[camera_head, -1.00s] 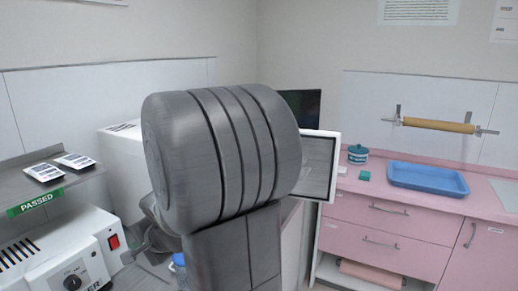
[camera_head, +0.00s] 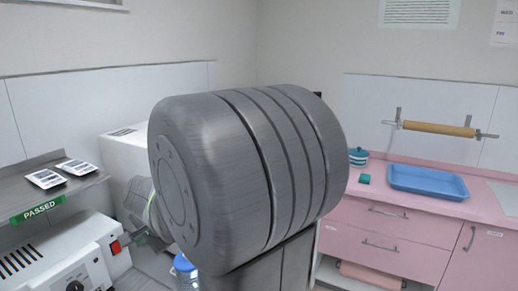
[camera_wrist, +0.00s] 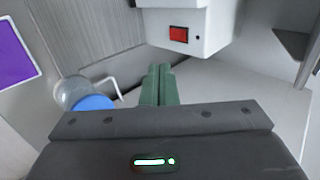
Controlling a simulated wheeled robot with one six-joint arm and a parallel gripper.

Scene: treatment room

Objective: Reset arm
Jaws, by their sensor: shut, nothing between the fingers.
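My arm's large grey joint fills the middle of the head view and hides much of the room behind it. My gripper (camera_wrist: 159,84) shows in the wrist view, with its two green fingers shut together and nothing between them. The fingers point toward a pale floor or surface below a white device with a red switch (camera_wrist: 179,34).
A blue-capped clear bottle (camera_wrist: 92,103) stands left of my fingers; it also shows in the head view (camera_head: 184,264). At left are a white machine (camera_head: 60,262) and a shelf with two pouches (camera_head: 77,166). At right, a pink counter (camera_head: 400,212) holds a blue tray (camera_head: 428,182).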

